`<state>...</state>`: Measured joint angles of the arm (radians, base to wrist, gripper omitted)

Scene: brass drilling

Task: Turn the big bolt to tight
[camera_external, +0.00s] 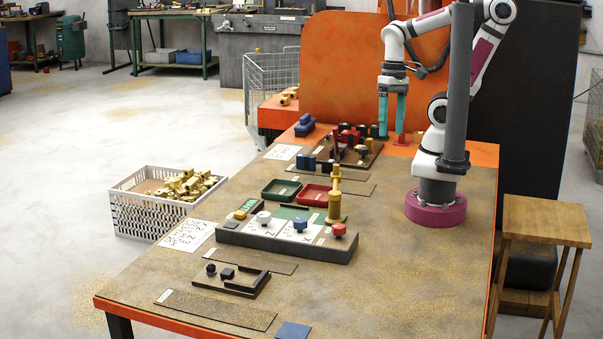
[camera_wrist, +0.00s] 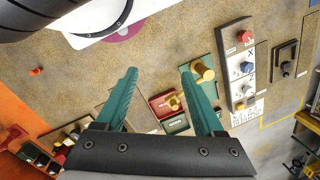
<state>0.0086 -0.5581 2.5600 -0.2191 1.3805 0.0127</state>
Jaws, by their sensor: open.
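My gripper (camera_external: 391,133) is open and empty, its two teal fingers pointing down over the far part of the table. In the wrist view my gripper (camera_wrist: 158,71) spans bare speckled tabletop between the fingertips. No part is plainly marked as the big bolt, and I cannot tell which it is. A nearer black fixture (camera_external: 232,285) has a small dark knob (camera_external: 211,268). An upright brass piece (camera_external: 335,205) stands by the knob panel.
The panel (camera_external: 285,246) carries white, blue and red knobs. A green tray (camera_external: 281,190) and a red tray (camera_external: 313,195) sit behind it. A small red piece (camera_wrist: 37,71) lies near the far edge. The table's right front is clear. A crate of brass parts (camera_external: 150,215) stands left.

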